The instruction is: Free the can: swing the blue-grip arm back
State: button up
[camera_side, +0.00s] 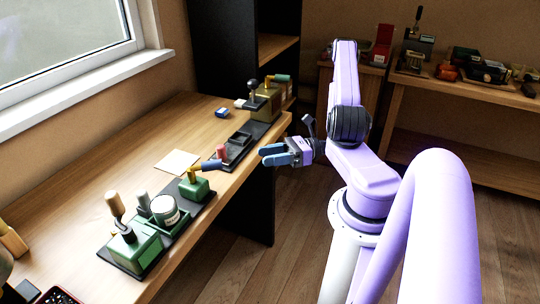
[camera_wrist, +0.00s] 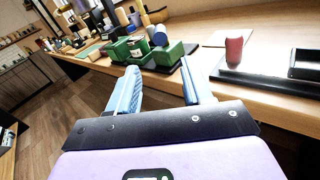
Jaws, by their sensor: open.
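The can (camera_side: 165,207), pale with a dark green side, sits in a green holder on a dark base plate near the desk's front edge. The blue-grip arm (camera_side: 210,165) is on the green block just right of the can. Its grip points right, away from the can, from a yellow piece (camera_side: 191,172). In the wrist view the blue grip (camera_wrist: 160,40) shows above the green block (camera_wrist: 166,56). My gripper (camera_side: 265,155) is open and empty, off the desk's front edge, right of the blue grip and apart from it. Its two blue fingers (camera_wrist: 158,78) show in the wrist view.
On the same plate stand a tan-grip lever (camera_side: 115,205) and a grey grip (camera_side: 142,198). A red grip (camera_side: 221,152) and dark tray (camera_side: 240,139) lie farther along, before a yellowish box (camera_side: 265,104). A paper sheet (camera_side: 177,162) lies behind. Open floor is below my gripper.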

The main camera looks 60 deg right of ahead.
jog(key=shift+w, duration=0.1)
jog(key=c, duration=0.5)
jog(key=shift+w+f+n+g+y, duration=0.1)
jog(key=shift+w+n+g+y, duration=0.15)
jog(key=shift+n+g+y, duration=0.55)
grip_shut()
jog(key=w+r+n+g+h, duration=0.9)
jog(key=w+r+n+g, duration=0.2)
jog(key=w+n+g, duration=0.5)
jog(key=s+a+f+t, duration=0.1)
jog(key=s+a+f, duration=0.2)
jog(key=a+f, duration=0.3)
jog(key=shift+s+f, duration=0.25)
jog(key=shift+f, duration=0.75)
jog(key=shift+a, duration=0.1)
